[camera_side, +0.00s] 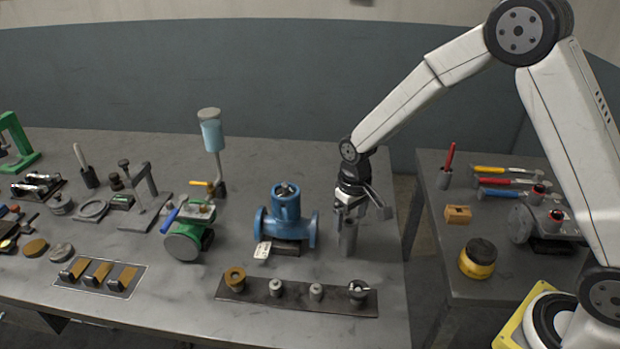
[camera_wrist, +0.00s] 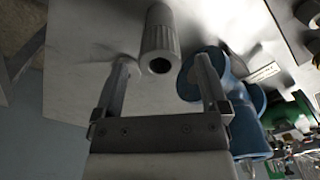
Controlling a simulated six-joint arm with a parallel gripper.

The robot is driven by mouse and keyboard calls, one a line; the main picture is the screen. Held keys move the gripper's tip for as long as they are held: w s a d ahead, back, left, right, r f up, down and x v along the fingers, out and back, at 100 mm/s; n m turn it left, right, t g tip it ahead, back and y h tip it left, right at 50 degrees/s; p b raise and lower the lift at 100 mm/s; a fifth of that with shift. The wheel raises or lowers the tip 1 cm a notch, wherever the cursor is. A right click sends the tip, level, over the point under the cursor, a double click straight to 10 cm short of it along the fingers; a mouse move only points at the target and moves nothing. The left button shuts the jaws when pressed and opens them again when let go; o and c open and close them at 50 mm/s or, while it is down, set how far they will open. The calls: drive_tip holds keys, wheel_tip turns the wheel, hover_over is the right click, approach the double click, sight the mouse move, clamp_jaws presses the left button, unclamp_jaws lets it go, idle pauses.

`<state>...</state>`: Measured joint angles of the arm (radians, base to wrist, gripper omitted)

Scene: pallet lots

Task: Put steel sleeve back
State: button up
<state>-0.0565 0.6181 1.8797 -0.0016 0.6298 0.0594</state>
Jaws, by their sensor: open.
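The steel sleeve (camera_side: 348,242) is a grey metal cylinder standing upright on the bench, right of the blue valve body (camera_side: 287,212). In the wrist view the sleeve (camera_wrist: 160,35) shows ribbed sides and a dark bore in its near end. My gripper (camera_side: 350,215) points down just over the sleeve. In the wrist view my gripper (camera_wrist: 164,68) is open, with the sleeve in line with the gap between its fingers. Gaps show on both sides, and I cannot tell how deep the sleeve sits between them.
A dark strip (camera_side: 330,303) in front carries a brass ring (camera_side: 235,279) and several small metal parts. A green valve (camera_side: 190,240) stands left of the blue one. The bench's right edge is close to my gripper. A second bench (camera_side: 490,290) holds hammers and a yellow pot (camera_side: 478,262).

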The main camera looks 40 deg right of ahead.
wheel_tip(320, 180, up, 9)
idle(0.5)
drive_tip(key=shift+s, duration=0.2)
idle(0.3)
drive_tip(key=s+d+f+t, duration=0.2)
drive_tip(key=s, duration=1.3)
drive_tip(key=shift+s+d+f, duration=0.15)
drive_tip(key=shift+d+f, duration=0.05)
drive_tip(key=shift+d, duration=0.05)
